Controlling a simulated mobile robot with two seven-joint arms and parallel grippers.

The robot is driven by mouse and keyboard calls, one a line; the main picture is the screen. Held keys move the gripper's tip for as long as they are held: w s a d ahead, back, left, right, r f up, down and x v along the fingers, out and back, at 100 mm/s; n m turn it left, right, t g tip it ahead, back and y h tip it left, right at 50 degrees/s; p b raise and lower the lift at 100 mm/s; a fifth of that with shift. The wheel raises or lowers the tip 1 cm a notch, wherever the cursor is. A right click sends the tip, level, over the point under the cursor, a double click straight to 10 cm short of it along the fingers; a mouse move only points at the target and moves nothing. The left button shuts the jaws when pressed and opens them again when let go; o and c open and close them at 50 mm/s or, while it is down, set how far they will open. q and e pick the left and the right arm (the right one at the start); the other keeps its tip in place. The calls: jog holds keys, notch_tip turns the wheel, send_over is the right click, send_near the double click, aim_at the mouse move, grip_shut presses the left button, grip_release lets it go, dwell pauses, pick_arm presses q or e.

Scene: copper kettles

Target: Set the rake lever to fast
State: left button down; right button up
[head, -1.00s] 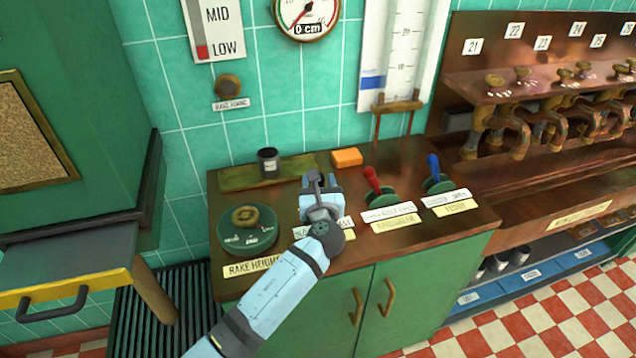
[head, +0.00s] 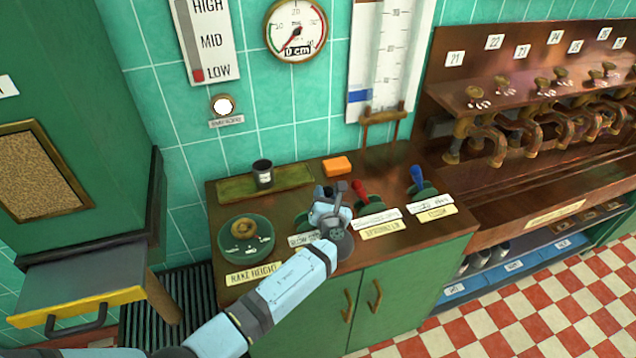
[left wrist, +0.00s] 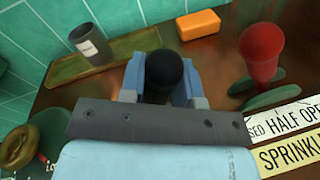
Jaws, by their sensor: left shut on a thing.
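The rake lever's black knob (left wrist: 164,72) stands between the two fingers of my left gripper (head: 331,198), which is shut on it. In the head view my gripper and wrist hide most of the lever. Its green base (head: 302,220) shows at the left of the gripper. The label in front of it (head: 304,239) reads "SLOW" at its left end; my wrist covers the rest. The gripper is at the right part of this label, close to the red lever (head: 361,191). My right gripper is in neither view.
The red lever (left wrist: 262,45) stands just right of my left gripper, the blue lever (head: 418,176) farther right. The rake height dial (head: 245,238) is at left. A dark cup (head: 262,173) and an orange block (head: 337,166) are behind. A wall lamp (head: 223,105) glows white.

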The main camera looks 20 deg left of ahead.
pick_arm(q)
jog(key=shift+w+d+f+m, duration=0.1)
jog(key=shift+w+d+m, duration=0.05)
jog(key=shift+m, duration=0.25)
jog(key=c, duration=0.8)
grip_release()
jog(key=shift+w, duration=0.1)
jog(key=v, duration=1.4)
jog(key=shift+w+b, duration=0.1)
jog(key=shift+b, duration=0.2)
